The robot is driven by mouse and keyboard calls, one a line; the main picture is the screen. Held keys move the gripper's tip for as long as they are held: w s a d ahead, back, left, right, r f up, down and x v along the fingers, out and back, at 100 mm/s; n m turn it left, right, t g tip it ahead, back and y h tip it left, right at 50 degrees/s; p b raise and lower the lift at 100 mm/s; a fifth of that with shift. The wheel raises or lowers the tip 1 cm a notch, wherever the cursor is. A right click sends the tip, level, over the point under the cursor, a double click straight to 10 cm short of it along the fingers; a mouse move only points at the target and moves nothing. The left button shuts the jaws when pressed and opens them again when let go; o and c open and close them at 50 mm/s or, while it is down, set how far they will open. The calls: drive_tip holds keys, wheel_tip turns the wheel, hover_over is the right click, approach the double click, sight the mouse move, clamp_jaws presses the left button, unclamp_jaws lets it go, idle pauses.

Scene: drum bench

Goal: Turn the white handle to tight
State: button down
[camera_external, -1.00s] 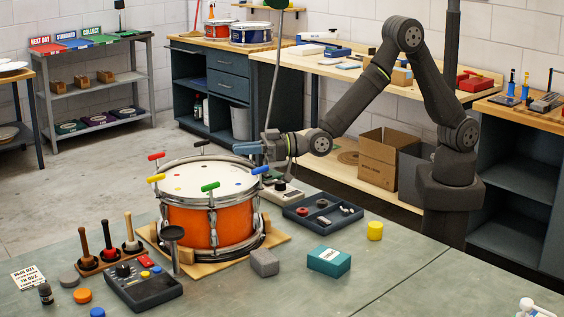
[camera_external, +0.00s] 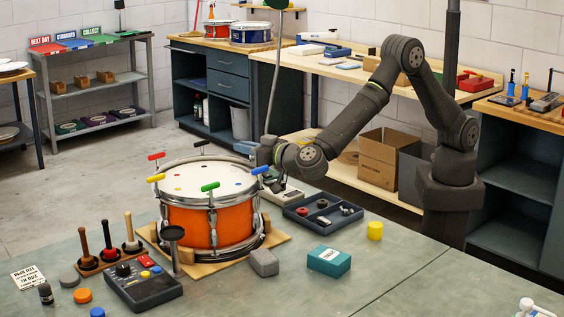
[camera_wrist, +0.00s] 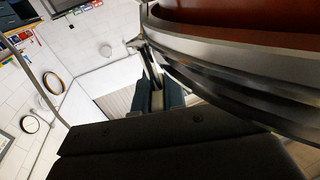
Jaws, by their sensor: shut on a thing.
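The orange drum (camera_external: 190,226) stands upright on a wooden board on the bench. Coloured handles sit around its rim: red (camera_external: 156,156), yellow (camera_external: 156,178), green (camera_external: 210,187), blue (camera_external: 260,170) and black (camera_external: 202,143). My gripper (camera_external: 250,150) is low at the drum's far right rim, where the white handle's place is, and is shut on it. The handle itself is hidden by the jaws. In the wrist view my gripper's blue-grey jaws (camera_wrist: 170,92) are beside the metal drum hoop (camera_wrist: 240,88). A thin metal part (camera_wrist: 150,65) shows there by the jaws.
A dark parts tray (camera_external: 300,222) lies right of the drum, near my forearm. Mallets (camera_external: 108,240) and a control box (camera_external: 145,289) are at front left.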

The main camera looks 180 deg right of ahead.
drive_tip(key=shift+s+m+g+y, duration=0.1)
drive_tip(key=shift+m+g+y, duration=0.85)
drive_tip(key=shift+g, duration=0.35)
drive_tip(key=shift+a, duration=0.1)
drive_tip(key=c, duration=1.5)
unclamp_jaws()
drive_tip(key=shift+s, duration=0.1)
drive_tip(key=v, duration=1.7)
drive_tip(key=shift+w+a, duration=0.1)
drive_tip(key=shift+w, duration=0.2)
drive_tip(key=x, duration=1.7)
drive_tip(key=shift+s, duration=0.3)
